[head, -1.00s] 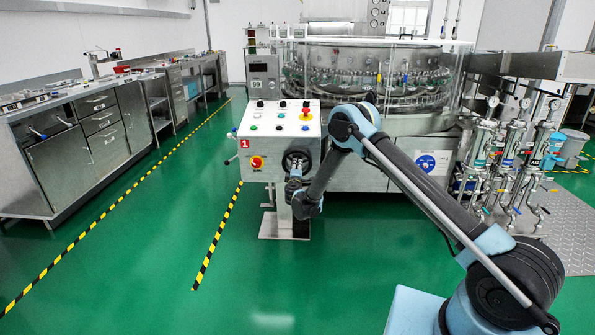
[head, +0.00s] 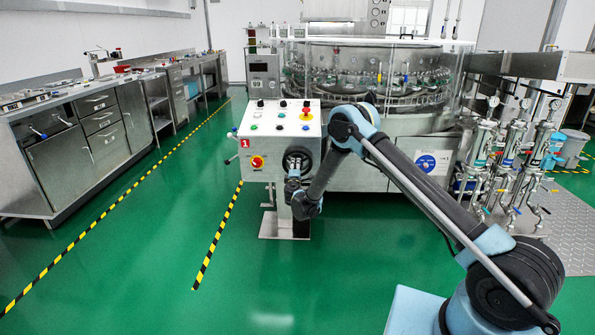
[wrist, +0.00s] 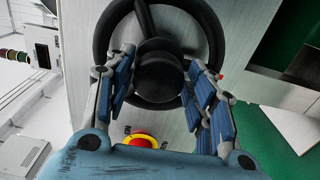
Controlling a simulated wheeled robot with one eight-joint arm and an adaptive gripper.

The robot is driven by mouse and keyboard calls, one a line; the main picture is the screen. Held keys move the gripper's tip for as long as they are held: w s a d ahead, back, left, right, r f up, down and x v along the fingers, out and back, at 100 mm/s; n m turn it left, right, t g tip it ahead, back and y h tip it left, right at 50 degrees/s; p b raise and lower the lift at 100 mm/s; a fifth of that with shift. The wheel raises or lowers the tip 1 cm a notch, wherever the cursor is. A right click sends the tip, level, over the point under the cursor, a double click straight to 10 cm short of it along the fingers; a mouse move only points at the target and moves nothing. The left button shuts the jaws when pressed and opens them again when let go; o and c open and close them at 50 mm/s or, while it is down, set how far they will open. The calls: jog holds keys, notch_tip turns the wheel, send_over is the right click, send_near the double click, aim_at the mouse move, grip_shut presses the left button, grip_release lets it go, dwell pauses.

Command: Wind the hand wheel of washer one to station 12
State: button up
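The black hand wheel (head: 298,157) is on the front of the white panel marked with a red 1. The wrist view shows its round rim (wrist: 103,38), one spoke and a dark rounded knob (wrist: 160,78). My gripper (wrist: 161,62) reaches in at the wheel, with one blue-padded finger on each side of the knob. The pads are close to its sides, but whether they press on it cannot be made out. In the head view my gripper (head: 293,172) is small and partly covers the wheel. No station number can be read.
The glazed washer (head: 370,75) stands behind. Green floor is clear at left.

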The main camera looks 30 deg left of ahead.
jog(key=shift+w+d, duration=0.1)
jog(key=shift+r, duration=0.1)
jog(key=v, duration=1.2)
dwell(0.4)
